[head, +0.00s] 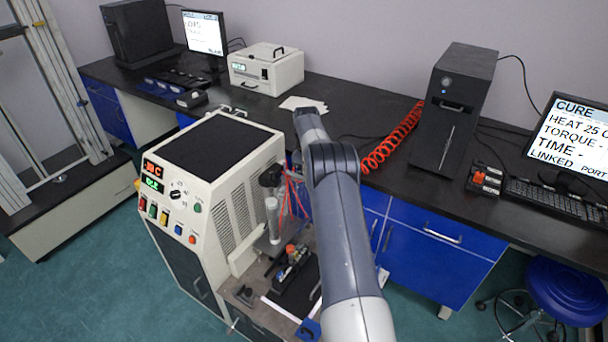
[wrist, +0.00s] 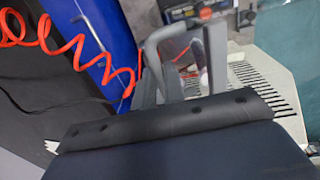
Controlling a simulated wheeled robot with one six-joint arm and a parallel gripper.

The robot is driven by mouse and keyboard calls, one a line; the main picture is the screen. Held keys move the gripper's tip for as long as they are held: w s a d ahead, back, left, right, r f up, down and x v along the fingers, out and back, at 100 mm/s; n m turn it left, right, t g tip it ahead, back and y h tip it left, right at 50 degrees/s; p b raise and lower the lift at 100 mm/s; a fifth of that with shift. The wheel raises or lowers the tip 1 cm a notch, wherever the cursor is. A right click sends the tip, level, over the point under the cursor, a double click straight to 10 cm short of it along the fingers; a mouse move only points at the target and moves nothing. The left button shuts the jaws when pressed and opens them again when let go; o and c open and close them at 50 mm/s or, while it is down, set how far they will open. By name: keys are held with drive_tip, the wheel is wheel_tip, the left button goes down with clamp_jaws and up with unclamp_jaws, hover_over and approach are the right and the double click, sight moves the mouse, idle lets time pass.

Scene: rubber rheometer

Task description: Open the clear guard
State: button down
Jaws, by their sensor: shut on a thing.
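The rheometer (head: 215,190) is a cream cabinet with a black top, lit displays and coloured buttons. Its clear guard (head: 268,243) shows only faintly at the open work bay on its right side, partly hidden by my arm. In the wrist view my gripper (wrist: 182,72) has its grey fingers closed around a grey bent bar (wrist: 163,36), which looks like the guard's handle. The guard's clear panel is hard to make out there, so I cannot tell its angle.
A coiled orange hose (head: 393,138) hangs by the black tower (head: 455,105) on the bench; it also shows in the wrist view (wrist: 70,45). Blue drawers (head: 435,255) stand behind my arm. The cabinet's slotted vents (wrist: 262,88) are close to the gripper. A blue stool (head: 565,290) stands at right.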

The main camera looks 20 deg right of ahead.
drive_tip(key=shift+w+d+f+p, duration=0.15)
drive_tip(key=shift+d+f+p, duration=0.2)
drive_tip(key=shift+d+f, duration=0.3)
drive_tip(key=shift+d+r, duration=0.1)
drive_tip(key=c, duration=1.9)
unclamp_jaws()
drive_tip(key=shift+c, duration=0.2)
drive_tip(key=o, duration=0.3)
drive_tip(key=shift+w+d, duration=0.15)
drive_tip(key=shift+w, duration=0.05)
drive_tip(key=shift+o, duration=0.8)
drive_tip(key=shift+r, duration=0.15)
drive_tip(key=shift+r, duration=0.1)
